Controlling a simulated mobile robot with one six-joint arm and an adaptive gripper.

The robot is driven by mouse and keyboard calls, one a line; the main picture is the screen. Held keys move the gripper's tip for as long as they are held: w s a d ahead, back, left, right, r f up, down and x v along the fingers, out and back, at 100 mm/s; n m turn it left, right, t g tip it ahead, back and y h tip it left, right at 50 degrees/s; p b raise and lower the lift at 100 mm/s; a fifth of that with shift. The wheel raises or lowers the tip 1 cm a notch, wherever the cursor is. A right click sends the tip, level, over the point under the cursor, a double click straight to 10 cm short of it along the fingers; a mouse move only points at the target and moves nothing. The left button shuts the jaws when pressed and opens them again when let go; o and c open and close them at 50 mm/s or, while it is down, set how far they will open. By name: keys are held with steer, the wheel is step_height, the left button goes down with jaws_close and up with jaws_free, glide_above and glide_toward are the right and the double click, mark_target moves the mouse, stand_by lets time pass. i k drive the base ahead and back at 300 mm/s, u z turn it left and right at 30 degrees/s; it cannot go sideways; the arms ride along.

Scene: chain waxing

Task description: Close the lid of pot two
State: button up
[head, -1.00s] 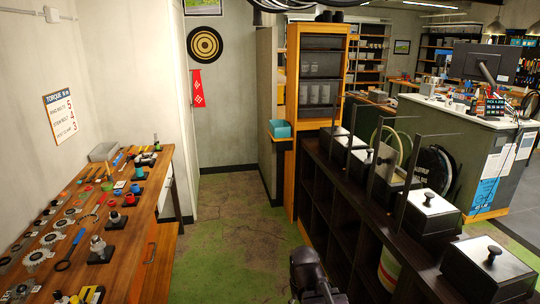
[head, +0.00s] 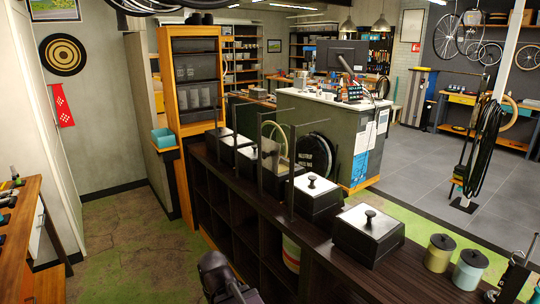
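Several square dark pots with pale lids and black knobs stand in a row along a long dark shelf unit (head: 290,215). The nearest pot (head: 368,234) and the one behind it (head: 315,192) have their lids down. Farther back, a lid with its knob toward the left (head: 269,152) looks tipped up, partly behind a dark upright frame. The two farthest pots (head: 220,136) (head: 249,158) look covered. I cannot read which pot is number two. A dark part of my arm shows at the bottom edge; my gripper's fingers are not visible.
Tall dark frames (head: 293,160) rise from the shelf among the pots. Two lidded canisters (head: 439,252) (head: 470,270) stand at its right end. A wooden workbench (head: 20,235) is at the left edge. Open floor (head: 130,235) lies between bench and shelf.

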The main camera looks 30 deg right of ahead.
mark_target(271, 148)
steer(key=z, duration=0.75)
steer(key=k, duration=1.35)
steer(key=u, duration=0.35)
steer(key=i, duration=1.85)
steer(key=z, duration=0.1)
